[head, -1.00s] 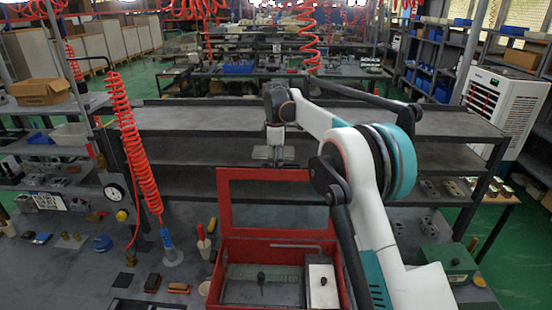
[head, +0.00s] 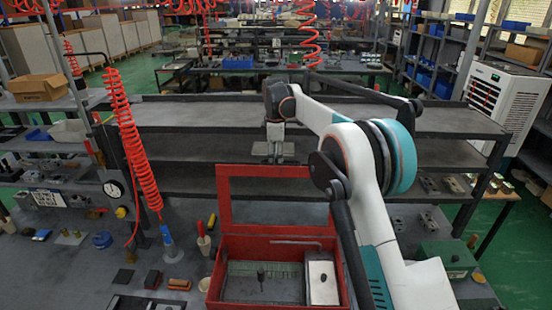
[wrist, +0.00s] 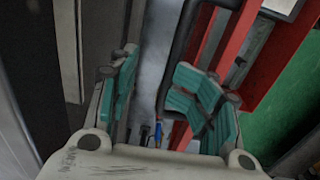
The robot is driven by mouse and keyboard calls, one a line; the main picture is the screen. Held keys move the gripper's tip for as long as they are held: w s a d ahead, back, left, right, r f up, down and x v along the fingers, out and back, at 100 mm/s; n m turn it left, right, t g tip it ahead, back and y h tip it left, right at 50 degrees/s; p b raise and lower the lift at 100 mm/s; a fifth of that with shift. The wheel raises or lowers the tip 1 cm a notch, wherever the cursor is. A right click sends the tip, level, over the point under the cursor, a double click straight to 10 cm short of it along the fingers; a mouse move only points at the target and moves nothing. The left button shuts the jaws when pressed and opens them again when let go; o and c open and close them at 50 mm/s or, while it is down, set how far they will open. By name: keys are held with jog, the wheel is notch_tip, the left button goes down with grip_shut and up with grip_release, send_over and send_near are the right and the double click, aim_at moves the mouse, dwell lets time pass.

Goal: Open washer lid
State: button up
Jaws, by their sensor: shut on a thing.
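The washer is a red open-topped box (head: 215,270) on the workbench at the bottom centre of the head view. Its lid (head: 223,195), a red rectangular frame, stands upright at the back of the box. My gripper (head: 273,152) is just above and behind the lid's top edge in the head view. In the wrist view, my gripper's teal-padded fingers (wrist: 160,110) are spaced apart. A red bar of the frame (wrist: 232,55) passes behind the right finger. The exact contact between fingers and lid is hidden.
Inside the box are a grey mesh tray (head: 245,290) and a pale block (head: 321,282). A coiled red hose (head: 135,150) hangs to the left. Dark shelves (head: 190,117) stand behind the lid. A green box (head: 447,255) is on the right.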

notch_tip(320, 180, up, 12)
jog(key=shift+s, duration=0.4)
dwell(0.3)
jog(key=s+d+f+m+t+b, duration=0.1)
jog(key=s+d+m+t+b, duration=0.1)
jog(key=s+d+m+b, duration=0.65)
jog(key=s+d+f+m+t+b, duration=0.1)
jog(key=s+d+b, duration=0.3)
jog(key=s, duration=0.9)
jog(key=s+d+f+m+t+b, duration=0.1)
jog(key=s+d+f+m+b, duration=0.2)
jog(key=s+f, duration=0.8)
jog(key=s+d+f+m+t+b, duration=0.2)
jog(key=s+d+f+m+b, duration=0.2)
jog(key=s+f, duration=0.8)
jog(key=shift+s+d+f+m+b, duration=0.3)
jog(key=shift+s+d+m, duration=0.3)
jog(key=shift+s, duration=0.25)
